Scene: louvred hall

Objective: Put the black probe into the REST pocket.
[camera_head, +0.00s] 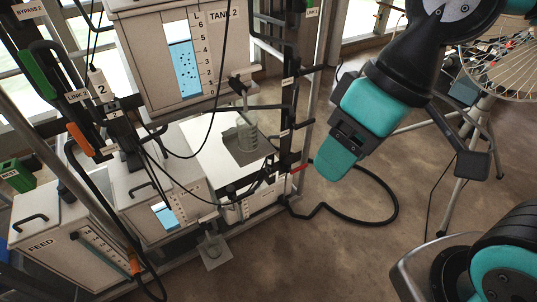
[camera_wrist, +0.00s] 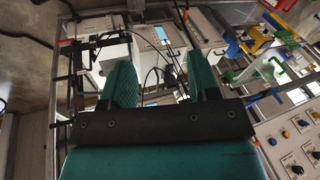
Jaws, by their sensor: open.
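My gripper (camera_head: 335,165) hangs at the upper right of the head view, with teal fingers pointing down and left. In the wrist view its two teal fingers (camera_wrist: 162,80) are spread apart with nothing between them. A black upright holder (camera_head: 288,150) with small tags stands on the rack post, left of my gripper and apart from it. Dark fittings also show on the rack at the left of the wrist view. I cannot tell which dark piece is the black probe.
The TANK 2 box (camera_head: 150,60) and FEED box (camera_head: 60,245) stand on the rack at the left, with hanging black cables. A black hose (camera_head: 395,205) loops over the floor. A caged fan (camera_head: 500,65) on a tripod stands at the right. Middle floor is mostly clear.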

